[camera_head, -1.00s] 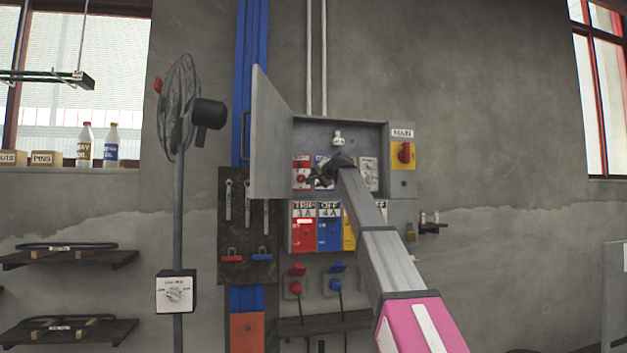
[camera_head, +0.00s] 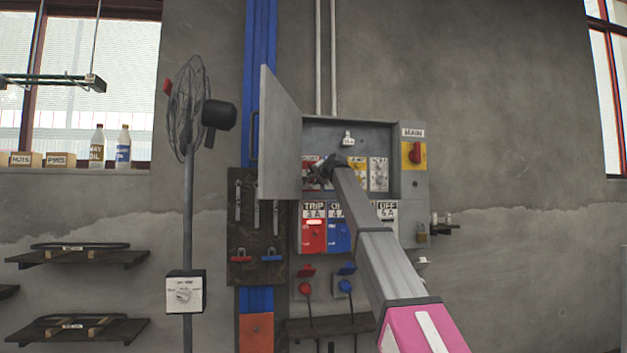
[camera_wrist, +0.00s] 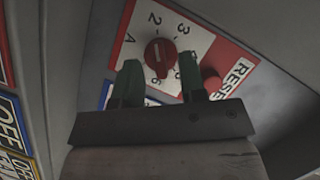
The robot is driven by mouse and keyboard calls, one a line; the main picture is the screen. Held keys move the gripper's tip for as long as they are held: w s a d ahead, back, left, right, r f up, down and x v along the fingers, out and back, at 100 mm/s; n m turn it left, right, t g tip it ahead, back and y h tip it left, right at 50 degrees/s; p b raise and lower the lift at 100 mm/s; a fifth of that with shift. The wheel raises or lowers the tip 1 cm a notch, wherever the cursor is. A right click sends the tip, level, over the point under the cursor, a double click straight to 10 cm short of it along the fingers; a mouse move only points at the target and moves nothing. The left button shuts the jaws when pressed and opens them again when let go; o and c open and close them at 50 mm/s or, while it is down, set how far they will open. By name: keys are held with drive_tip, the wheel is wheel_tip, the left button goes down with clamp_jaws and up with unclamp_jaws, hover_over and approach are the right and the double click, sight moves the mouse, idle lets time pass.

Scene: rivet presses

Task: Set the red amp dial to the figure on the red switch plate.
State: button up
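The red amp dial (camera_wrist: 160,52) is a round red knob with a pale pointer mark on a white face with a red border, figures around it. The figures 2 and 3 read clearly above it; I cannot tell exactly where the mark points. My gripper (camera_wrist: 160,62) is open, its two dark fingers just below and either side of the knob; contact cannot be told. In the head view my gripper (camera_head: 325,168) mostly hides this dial inside the open grey box. The red switch plate (camera_head: 313,238) below reads TRIP with a figure before A, too small to read surely.
A red RESET button (camera_wrist: 211,78) sits right beside my right finger. The box door (camera_head: 279,135) stands open at left. A blue switch plate (camera_head: 339,236) is beside the red one. White dials (camera_head: 379,172) and a MAIN switch (camera_head: 414,153) are to the right.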

drive_tip(key=shift+w+a+f, duration=0.1)
drive_tip(key=shift+w+a, duration=0.1)
drive_tip(key=shift+w, duration=0.15)
clamp_jaws()
drive_tip(key=shift+m, duration=0.3)
drive_tip(key=m+y, duration=0.1)
drive_tip(key=m+t, duration=0.1)
drive_tip(key=m, duration=0.1)
drive_tip(key=shift+d+f+m+y, duration=0.1)
drive_tip(key=shift+f+m+y, duration=0.1)
drive_tip(key=shift+m+y, duration=0.15)
drive_tip(key=shift+f+m+t+y, duration=0.1)
drive_tip(key=shift+m+t+y, duration=0.25)
drive_tip(key=shift+m, duration=0.75)
drive_tip(key=shift+f+m+t+y, duration=0.1)
drive_tip(key=shift+m+t+y, duration=0.2)
drive_tip(key=shift+m, duration=0.75)
